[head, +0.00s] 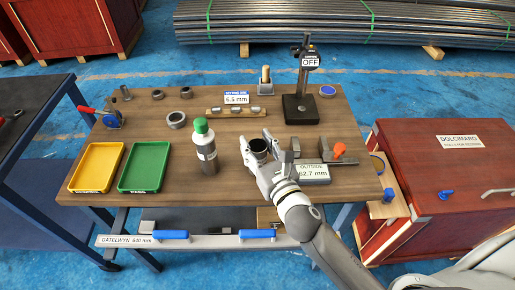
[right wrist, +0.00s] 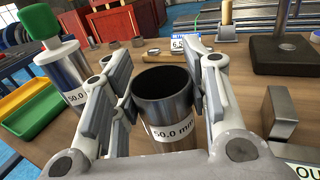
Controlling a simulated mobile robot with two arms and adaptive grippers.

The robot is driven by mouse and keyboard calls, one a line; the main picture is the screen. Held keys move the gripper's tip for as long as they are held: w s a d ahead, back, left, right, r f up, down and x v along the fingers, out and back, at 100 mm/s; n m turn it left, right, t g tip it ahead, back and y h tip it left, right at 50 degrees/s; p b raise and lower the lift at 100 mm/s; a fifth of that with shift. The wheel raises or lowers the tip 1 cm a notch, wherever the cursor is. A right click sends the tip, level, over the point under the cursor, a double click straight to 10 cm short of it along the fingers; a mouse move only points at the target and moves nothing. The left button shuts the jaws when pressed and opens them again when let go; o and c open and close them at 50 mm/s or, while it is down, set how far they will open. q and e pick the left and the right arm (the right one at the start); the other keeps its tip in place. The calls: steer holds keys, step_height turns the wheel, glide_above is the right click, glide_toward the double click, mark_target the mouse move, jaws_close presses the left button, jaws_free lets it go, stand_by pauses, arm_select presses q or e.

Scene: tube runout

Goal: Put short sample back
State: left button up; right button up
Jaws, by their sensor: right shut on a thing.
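My right gripper (head: 256,141) is shut on a short dark steel tube (head: 259,146), with one finger on each side of it. In the right wrist view the tube (right wrist: 168,108) is upright, its open mouth up, with a white label reading 50.0 mm. Whether its bottom touches the table is hidden. A yellow tray (head: 77,183) and a green tray (head: 125,186) lie at the left of the wooden table (head: 215,185). A grey bottle-like piece with a green cap (head: 202,127) stands left of my right gripper. My left gripper is not in view.
A wooden strip (head: 212,113) holding several small pieces lies behind, by a 6.5 mm sign (head: 236,98). A black stand marked OFF (head: 301,108) is at the back right. Loose rings (head: 176,124) lie back left.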

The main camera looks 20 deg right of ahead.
steer(key=shift+f, duration=0.2)
steer(key=shift+f, duration=0.15)
steer(key=o, duration=1.2)
steer(key=shift+o, duration=0.2)
steer(key=shift+s, duration=0.15)
steer(key=s+d+b, duration=0.1)
steer(key=s+b, duration=0.1)
steer(key=s, duration=0.9)
steer(key=shift+s+d+r+b, duration=0.2)
steer(key=shift+s+b, duration=0.1)
steer(key=shift+s, duration=0.05)
